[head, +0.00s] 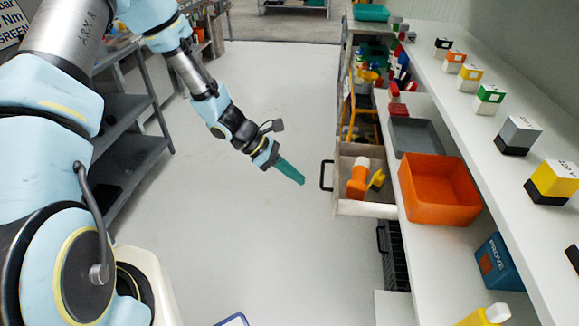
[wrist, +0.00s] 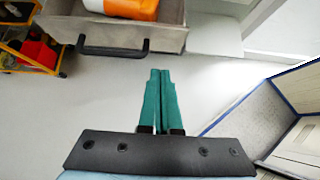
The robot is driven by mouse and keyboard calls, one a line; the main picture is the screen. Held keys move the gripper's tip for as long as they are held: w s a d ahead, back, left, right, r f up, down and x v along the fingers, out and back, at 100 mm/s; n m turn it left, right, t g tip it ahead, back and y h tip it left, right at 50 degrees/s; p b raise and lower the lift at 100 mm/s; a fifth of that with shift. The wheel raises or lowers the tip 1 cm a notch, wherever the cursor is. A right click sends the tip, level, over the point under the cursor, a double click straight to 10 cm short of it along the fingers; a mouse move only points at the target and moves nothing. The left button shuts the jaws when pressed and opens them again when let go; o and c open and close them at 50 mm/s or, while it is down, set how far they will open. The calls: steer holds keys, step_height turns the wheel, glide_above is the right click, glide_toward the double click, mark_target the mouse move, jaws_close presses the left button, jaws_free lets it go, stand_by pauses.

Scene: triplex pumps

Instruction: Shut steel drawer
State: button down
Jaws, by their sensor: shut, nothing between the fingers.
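The steel drawer (head: 372,207) stands pulled out from under the shelf on the right in the head view, with a dark handle (head: 326,175) on its front. An orange and white item (head: 358,177) and a yellow item (head: 377,180) lie in it. In the wrist view the drawer front (wrist: 180,40) is at the top, with its black handle (wrist: 113,49) facing my gripper. My gripper (head: 301,180) has green fingers, is shut and empty, and is apart from the drawer, to the left of the handle. The closed fingers also show in the wrist view (wrist: 160,72).
An orange bin (head: 435,212) and a grey tray (head: 413,137) sit on the shelf above the drawer. A black crate (head: 391,255) is below it. Dark shelving (head: 128,148) stands at the left. The pale floor between is clear.

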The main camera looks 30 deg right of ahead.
mark_target(323, 187)
steer(key=shift+s+d+f+p, duration=0.35)
steer(key=shift+s+d+f, duration=0.2)
steer(key=shift+s+d, duration=0.35)
steer(key=shift+s+d+f+p, duration=0.3)
steer(key=shift+s+d+f, duration=0.35)
steer(key=shift+d, duration=0.35)
steer(key=shift+s+d+f+p, duration=0.35)
steer(key=shift+s+d+f, duration=0.1)
steer(key=shift+s+d, duration=0.45)
steer(key=s+d+b, duration=0.1)
steer(key=s+d, duration=0.1)
steer(key=d, duration=0.1)
steer(key=s+d+b, duration=0.2)
steer(key=s+d, duration=0.1)
steer(key=s+d+b, duration=0.2)
steer(key=d, duration=0.1)
steer(key=shift+s+d+f, duration=0.15)
steer(key=shift+s+d, duration=0.1)
steer(key=shift+s, duration=0.05)
steer(key=shift+s+d+r, duration=0.2)
steer(key=shift+s+d, duration=0.15)
steer(key=shift+d, duration=0.15)
